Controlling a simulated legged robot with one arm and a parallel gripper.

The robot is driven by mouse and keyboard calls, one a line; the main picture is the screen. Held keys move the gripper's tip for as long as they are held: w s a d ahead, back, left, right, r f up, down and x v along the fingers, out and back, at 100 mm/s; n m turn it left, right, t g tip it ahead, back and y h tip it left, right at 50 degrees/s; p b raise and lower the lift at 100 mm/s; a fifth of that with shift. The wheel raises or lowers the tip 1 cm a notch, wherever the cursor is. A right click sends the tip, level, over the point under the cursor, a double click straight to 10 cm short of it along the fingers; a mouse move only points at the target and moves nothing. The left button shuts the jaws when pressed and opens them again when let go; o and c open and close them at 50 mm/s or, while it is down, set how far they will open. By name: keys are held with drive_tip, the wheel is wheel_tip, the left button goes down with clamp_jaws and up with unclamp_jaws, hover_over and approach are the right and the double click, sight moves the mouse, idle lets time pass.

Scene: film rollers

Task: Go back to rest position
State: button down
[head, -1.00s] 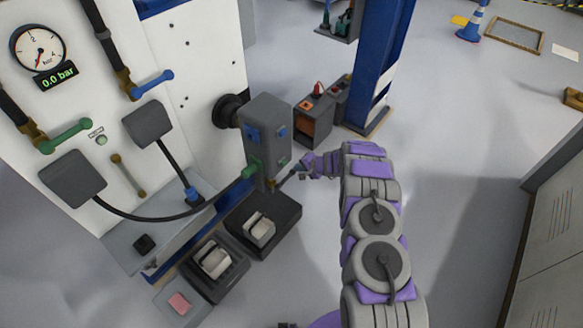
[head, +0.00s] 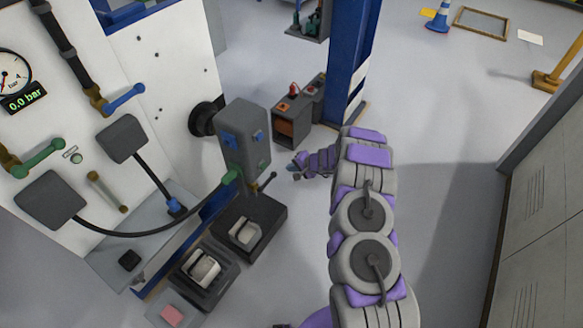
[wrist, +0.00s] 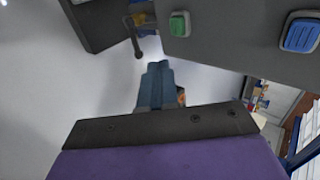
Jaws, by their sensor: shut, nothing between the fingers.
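My gripper (head: 294,170) is at the end of my purple and grey arm, in the middle of the head view. It is just right of the grey box (head: 243,140) with blue and green fittings, and a gap of floor shows between them. In the wrist view, my gripper's blue-grey fingers (wrist: 158,72) are together with nothing between them. The grey box (wrist: 235,35) with a green and a blue button fills the upper right there. A small dark lever with a yellow base (wrist: 139,38) is just ahead and left of the fingertips.
Black pedals (head: 248,228) stand on the floor below the box. The white panel (head: 165,60) with gauge, valves and hoses is at left. A blue post (head: 352,60) and dark toolbox (head: 292,120) stand behind. Grey lockers (head: 540,200) are at right; floor between is open.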

drive_tip(key=shift+a, duration=0.3)
drive_tip(key=s+a+r+n+g+y, duration=0.1)
drive_tip(key=s+a+r+n, duration=0.2)
drive_tip(key=r, duration=0.6)
drive_tip(key=s+a+r+g+y, duration=0.1)
drive_tip(key=s+a+r, duration=0.35)
drive_tip(key=r, duration=0.45)
drive_tip(key=s+a+r+n+g, duration=0.2)
drive_tip(key=s+r+n+g, duration=0.1)
drive_tip(key=s+r, duration=0.8)
drive_tip(key=s+d+r+n+g+h, duration=0.1)
drive_tip(key=s+d+r+h, duration=0.15)
drive_tip(key=s, duration=0.55)
drive_tip(key=s+d+r+n+g+h, duration=0.15)
drive_tip(key=s+r, duration=0.25)
drive_tip(key=s, duration=0.5)
drive_tip(key=s+d+r+h, duration=0.1)
drive_tip(key=s+d+h, duration=0.1)
drive_tip(key=s+d, duration=0.4)
drive_tip(key=s+d+h, duration=0.3)
drive_tip(key=s+d, duration=0.4)
drive_tip(key=s, duration=0.5)
drive_tip(key=shift+s+r+m, duration=0.35)
drive_tip(key=shift+r+m, duration=0.05)
drive_tip(key=shift+m, duration=0.05)
